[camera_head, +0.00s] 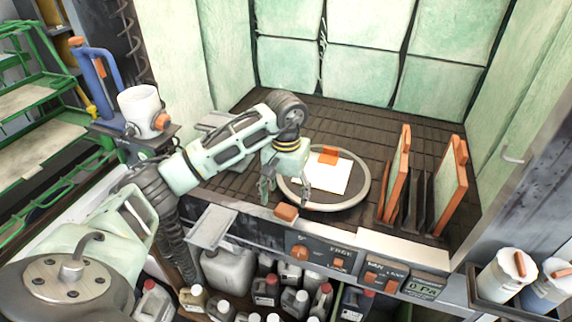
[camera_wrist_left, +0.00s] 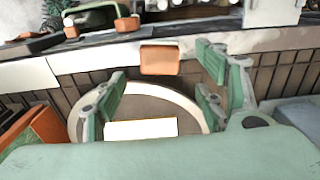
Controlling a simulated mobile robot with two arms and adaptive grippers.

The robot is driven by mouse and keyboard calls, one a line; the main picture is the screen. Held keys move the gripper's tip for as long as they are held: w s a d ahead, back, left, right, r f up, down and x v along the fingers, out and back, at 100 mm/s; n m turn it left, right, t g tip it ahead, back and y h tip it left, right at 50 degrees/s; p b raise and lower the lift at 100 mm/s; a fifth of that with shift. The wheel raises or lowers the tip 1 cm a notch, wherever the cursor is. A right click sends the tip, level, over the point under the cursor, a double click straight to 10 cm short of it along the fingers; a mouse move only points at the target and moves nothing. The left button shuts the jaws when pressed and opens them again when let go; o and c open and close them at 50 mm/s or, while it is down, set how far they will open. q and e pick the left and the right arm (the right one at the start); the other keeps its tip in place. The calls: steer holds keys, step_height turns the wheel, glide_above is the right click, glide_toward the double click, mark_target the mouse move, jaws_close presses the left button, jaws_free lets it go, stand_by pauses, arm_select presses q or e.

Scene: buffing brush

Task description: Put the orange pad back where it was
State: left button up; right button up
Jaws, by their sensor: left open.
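An orange block-like pad (camera_head: 286,212) sits at the front edge of the booth; it also shows in the left wrist view (camera_wrist_left: 160,58), beyond and between my fingers. My left gripper (camera_head: 286,190) is open and empty, pointing down over the left part of a round turntable (camera_head: 358,192). In the left wrist view my fingers (camera_wrist_left: 165,95) are spread wide over the turntable ring (camera_wrist_left: 190,108), apart from the orange block. A white board (camera_head: 325,181) with an orange handle (camera_head: 328,156) lies on the turntable. My right gripper is not in view.
Upright orange-edged panels (camera_head: 396,178) (camera_head: 452,185) stand in a rack right of the turntable. A control panel (camera_head: 330,258) with orange knobs runs along the front. Bottles (camera_head: 265,290) stand below it. Padded walls (camera_head: 360,80) enclose the booth. The slatted floor behind the turntable is clear.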

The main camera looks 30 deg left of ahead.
arm_select(q)
step_height(320, 180, up, 4)
steer(key=shift+f+b, duration=0.1)
steer(key=shift+b, duration=0.75)
step_height(320, 180, up, 7)
glide_above(286, 208)
steer(key=shift+r, duration=0.55)
